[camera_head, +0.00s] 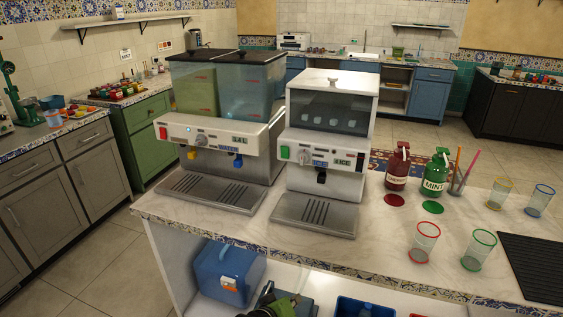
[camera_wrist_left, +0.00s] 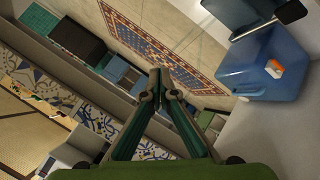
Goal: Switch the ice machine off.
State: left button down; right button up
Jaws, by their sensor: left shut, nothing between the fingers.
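The ice machine (camera_head: 328,120) stands on the counter, a white and steel unit with clear cubes behind its dark window. Its front panel has a green switch (camera_head: 285,153) at the left end, a round dial (camera_head: 304,157) and a black spout below. My left gripper (camera_head: 267,292) is at the bottom edge of the head view, low in front of the counter and well below the machine. In the left wrist view its fingertips (camera_wrist_left: 158,74) meet with nothing between them. The ice machine is not recognisable in that view. My right gripper is not in view.
A two-tank drink dispenser (camera_head: 222,130) with a red switch stands left of the ice machine. Red and green bottles (camera_head: 435,173) and several glasses stand to the right. A blue box (camera_head: 215,277) sits on the shelf below, also in the left wrist view (camera_wrist_left: 250,70).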

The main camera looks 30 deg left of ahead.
aim_at(285, 150)
pick_arm(q)
jog(key=w+a+r+n+t+y, duration=0.1)
jog(key=a+r+n, duration=0.3)
jog(key=r, duration=0.7)
jog(key=w+a+r+n+t+y+b, duration=0.1)
jog(key=w+a+r+n+t+y, duration=0.1)
jog(key=r, duration=0.9)
jog(key=w+a+r+n+t+y+b, duration=0.1)
jog(key=a+r+n+t, duration=0.4)
jog(key=r, duration=0.6)
jog(key=shift+w+a+r+n+y, duration=0.3)
jog(key=shift+w+a, duration=0.1)
jog(key=shift+a, duration=0.5)
jog(key=p+x, duration=0.2)
jog(key=x, duration=1.2)
